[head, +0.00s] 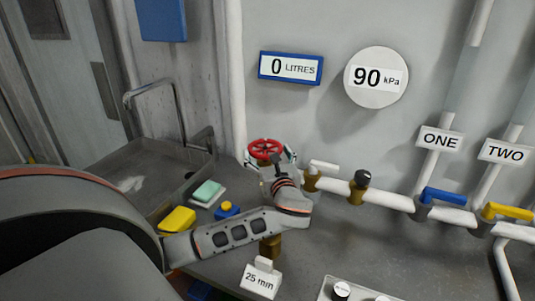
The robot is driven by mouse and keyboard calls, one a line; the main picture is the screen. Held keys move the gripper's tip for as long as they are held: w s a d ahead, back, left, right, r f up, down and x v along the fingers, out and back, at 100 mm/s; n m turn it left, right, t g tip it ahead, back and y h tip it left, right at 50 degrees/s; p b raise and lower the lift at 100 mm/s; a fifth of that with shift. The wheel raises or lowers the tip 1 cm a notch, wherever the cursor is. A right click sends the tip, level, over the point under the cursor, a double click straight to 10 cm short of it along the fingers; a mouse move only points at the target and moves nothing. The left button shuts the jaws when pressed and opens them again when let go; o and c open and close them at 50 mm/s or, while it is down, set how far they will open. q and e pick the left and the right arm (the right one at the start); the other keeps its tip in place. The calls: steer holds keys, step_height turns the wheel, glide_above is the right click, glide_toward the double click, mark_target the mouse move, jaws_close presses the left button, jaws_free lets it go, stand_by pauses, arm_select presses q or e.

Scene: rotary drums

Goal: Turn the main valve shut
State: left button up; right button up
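The main valve seems to be the red handwheel (265,148), which stands against the wall at the left end of the white pipe. My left arm reaches in from the left, and my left gripper (270,158) is right at the wheel. Pale finger parts show at the wheel's left and right sides. The gripper body hides the wheel's lower part and stem, so I cannot tell whether the fingers press on the rim. My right gripper is out of view.
A blue lever (443,195) and a yellow lever (508,210) sit on the pipe at right, under signs ONE and TWO. The gauge (376,77) reads 90 kPa and the blue-framed display (290,68) 0 litres. A sink (150,170) and a yellow block (178,220) lie left.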

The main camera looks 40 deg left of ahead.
arm_select(q)
steer(key=shift+s+a+m+t+h, duration=0.2)
steer(key=shift+m+t+h, duration=0.45)
steer(key=shift+t, duration=0.05)
steer(key=shift+s+a+m+t+h, duration=0.15)
steer(key=shift+a+m+t+h, duration=0.05)
steer(key=shift+m+t+h, duration=0.5)
steer(key=shift+s+a+m+t+h, duration=0.1)
steer(key=shift+m+t+h, duration=0.9)
steer(key=shift+h, duration=0.25)
steer(key=o, duration=1.1)
steer(key=v, duration=1.2)
steer(key=shift+s, duration=0.1)
